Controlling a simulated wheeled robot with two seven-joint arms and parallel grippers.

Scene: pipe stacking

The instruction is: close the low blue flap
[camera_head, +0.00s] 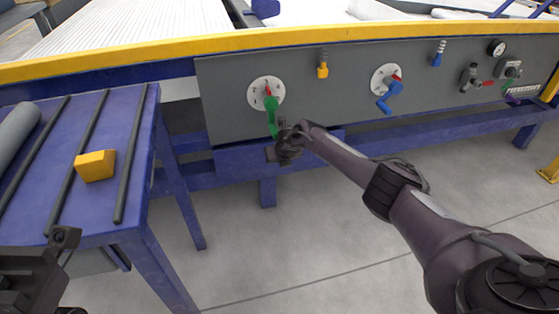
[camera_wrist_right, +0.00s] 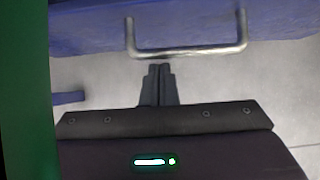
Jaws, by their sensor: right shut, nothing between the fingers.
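The low blue flap (camera_head: 236,160) is below the grey panel, partly covered by my right arm. In the right wrist view a blue surface (camera_wrist_right: 90,30), which looks like the flap, carries a metal bar handle (camera_wrist_right: 190,52). My right gripper (camera_head: 283,150) is at the flap's front in the head view. Its fingers (camera_wrist_right: 160,68) are shut and empty, with their tips just below the handle bar in the wrist view; whether they touch it I cannot tell. My left gripper (camera_head: 62,240) is partly in view at the lower left, and its fingers are unclear.
A green lever (camera_head: 272,118) hangs on a dial just above my right gripper; green fills the wrist view's left edge. A blue lever (camera_head: 390,97) and small valves sit further right. A blue table (camera_head: 135,150) with a yellow block (camera_head: 95,166) stands left. The floor ahead is clear.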

